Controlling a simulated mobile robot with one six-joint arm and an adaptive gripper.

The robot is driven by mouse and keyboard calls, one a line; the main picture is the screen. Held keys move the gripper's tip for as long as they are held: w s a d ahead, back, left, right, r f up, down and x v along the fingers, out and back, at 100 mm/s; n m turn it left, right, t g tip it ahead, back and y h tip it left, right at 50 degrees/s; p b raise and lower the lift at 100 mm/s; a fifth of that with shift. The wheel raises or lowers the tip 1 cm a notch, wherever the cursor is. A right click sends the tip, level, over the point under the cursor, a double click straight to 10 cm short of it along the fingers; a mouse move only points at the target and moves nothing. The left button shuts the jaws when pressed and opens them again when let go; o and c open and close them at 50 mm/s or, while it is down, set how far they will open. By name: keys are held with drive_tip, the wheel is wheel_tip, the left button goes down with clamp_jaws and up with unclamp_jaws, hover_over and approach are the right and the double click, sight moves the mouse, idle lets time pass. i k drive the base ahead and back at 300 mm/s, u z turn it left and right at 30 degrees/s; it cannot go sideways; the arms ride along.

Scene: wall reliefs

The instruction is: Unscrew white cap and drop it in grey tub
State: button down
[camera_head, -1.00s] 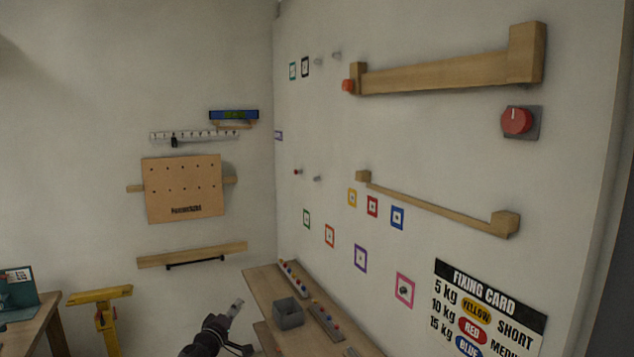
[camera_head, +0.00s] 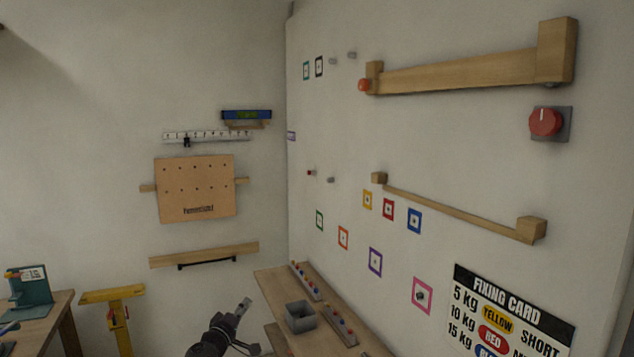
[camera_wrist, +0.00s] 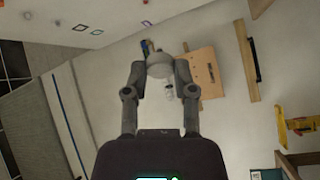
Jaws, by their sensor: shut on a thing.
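My gripper (camera_head: 244,306) is near the bottom of the head view, left of the grey tub, away from the wall. In the wrist view my gripper (camera_wrist: 160,72) is shut on a pale rounded piece (camera_wrist: 159,66), which looks like the white cap. A small pale stub shows just below that piece, and I cannot tell if it is part of it. The grey tub (camera_head: 300,328) is an open square box on the wooden bench. Its inside is mostly hidden by its walls.
Pale studs (camera_head: 352,55) stick out of the wall. A yellow stand (camera_head: 118,315) and another table (camera_head: 42,310) are at left.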

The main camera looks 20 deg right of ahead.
sight(302, 328)
drive_tip(key=i, duration=0.9)
